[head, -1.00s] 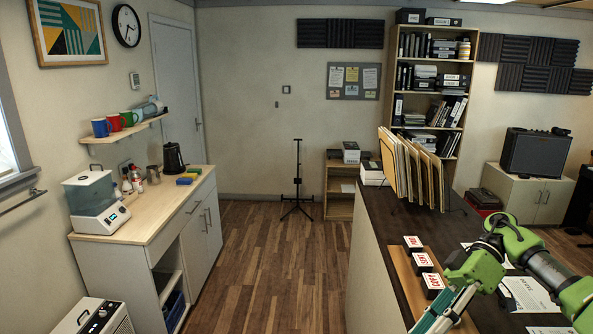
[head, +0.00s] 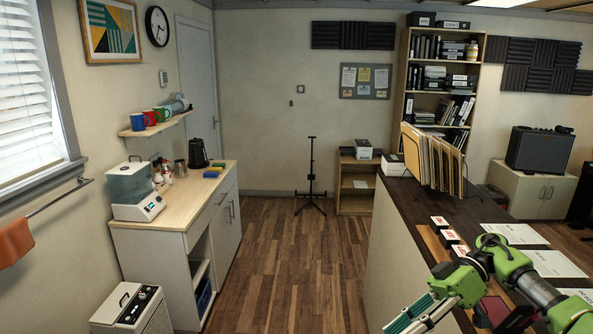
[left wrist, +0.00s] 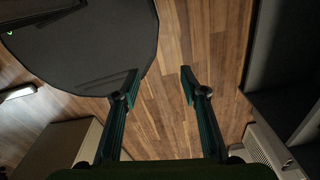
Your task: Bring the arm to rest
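My right arm comes in from the lower right of the head view, green and bent. Its gripper (head: 412,320) has teal fingers and hangs low beside the counter's near left end, partly cut off by the frame's bottom edge. I cannot tell whether it is open or shut, and I see nothing held in it. My left arm is not in the head view. In the left wrist view my left gripper (left wrist: 158,82) is open and empty, its two fingers well apart over the wood floor (left wrist: 168,120).
The dark counter (head: 408,196) at right bears a wooden strip with stamp-like blocks (head: 449,236), papers (head: 508,233) and a folder rack (head: 433,160). At left stand a sideboard (head: 172,238) and a white appliance (head: 130,310).

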